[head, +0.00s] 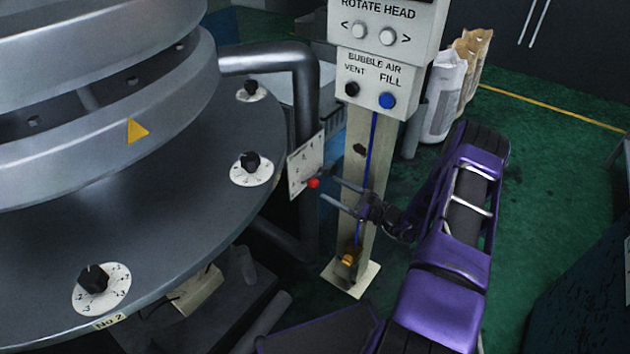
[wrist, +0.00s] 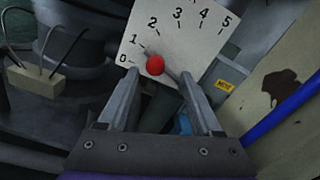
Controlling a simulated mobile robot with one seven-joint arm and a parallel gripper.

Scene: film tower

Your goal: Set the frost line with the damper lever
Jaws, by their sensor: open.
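The damper lever has a red ball knob (head: 314,183) in front of a white scale plate (head: 304,160). In the wrist view the red knob (wrist: 155,65) sits near the 0 and 1 marks of the scale plate (wrist: 205,45), which is numbered 0 to 5. In the wrist view my gripper (wrist: 158,85) has a fingertip on either side below the knob. I cannot tell whether either finger touches it.
A beige control post (head: 357,160) with a blue hose stands right beside my gripper. A button box (head: 385,80) is above. The large round machine table (head: 190,190) with black knobs fills the left. Sacks (head: 445,95) stand behind; green floor is open at right.

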